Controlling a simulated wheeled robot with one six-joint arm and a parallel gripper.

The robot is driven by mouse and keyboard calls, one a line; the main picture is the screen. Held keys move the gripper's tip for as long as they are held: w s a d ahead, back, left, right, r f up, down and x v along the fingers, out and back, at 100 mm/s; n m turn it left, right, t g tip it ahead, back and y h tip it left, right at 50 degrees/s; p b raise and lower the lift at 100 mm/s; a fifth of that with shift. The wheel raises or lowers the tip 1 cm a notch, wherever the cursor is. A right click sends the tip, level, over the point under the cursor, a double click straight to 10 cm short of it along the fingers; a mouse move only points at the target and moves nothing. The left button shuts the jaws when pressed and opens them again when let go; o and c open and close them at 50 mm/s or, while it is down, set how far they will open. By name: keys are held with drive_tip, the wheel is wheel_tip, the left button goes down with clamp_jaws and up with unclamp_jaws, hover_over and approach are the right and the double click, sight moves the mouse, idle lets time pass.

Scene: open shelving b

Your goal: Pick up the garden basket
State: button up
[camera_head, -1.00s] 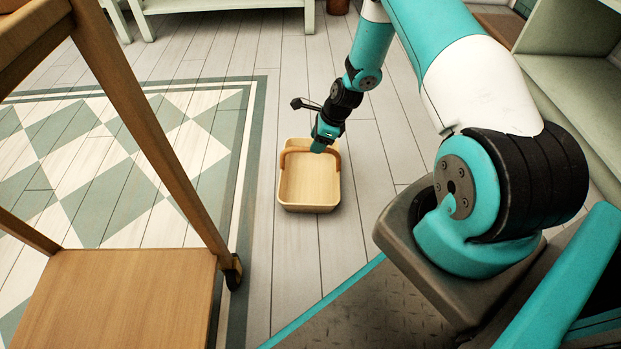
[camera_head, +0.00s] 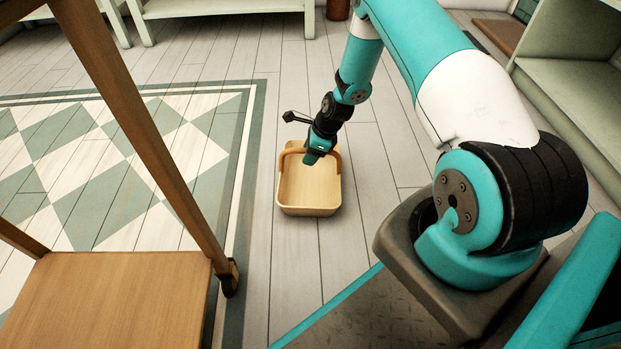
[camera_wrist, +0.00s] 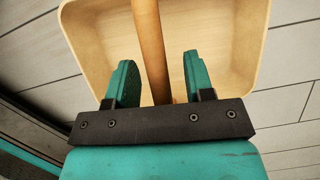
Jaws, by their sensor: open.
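The garden basket (camera_head: 309,190) is a light wooden tub with a curved handle, upright and empty on the plank floor in the head view. In the wrist view the basket (camera_wrist: 215,50) fills the upper middle, and its brown handle (camera_wrist: 150,45) runs down between my two teal fingers. My gripper (camera_head: 314,157) is at the handle, over the basket's far part. In the wrist view my gripper (camera_wrist: 158,80) is open, with a finger on each side of the handle and gaps on both sides. The lower end of the handle is hidden behind the gripper.
A wooden cart (camera_head: 110,300) with a caster stands at the left front. A green and white patterned floor area (camera_head: 110,165) lies left of the basket. Pale shelving (camera_head: 575,90) stands at the right, and a pale shelf unit (camera_head: 220,8) at the back. The floor around the basket is clear.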

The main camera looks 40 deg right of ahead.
idle(0.3)
clamp_jaws()
idle(0.3)
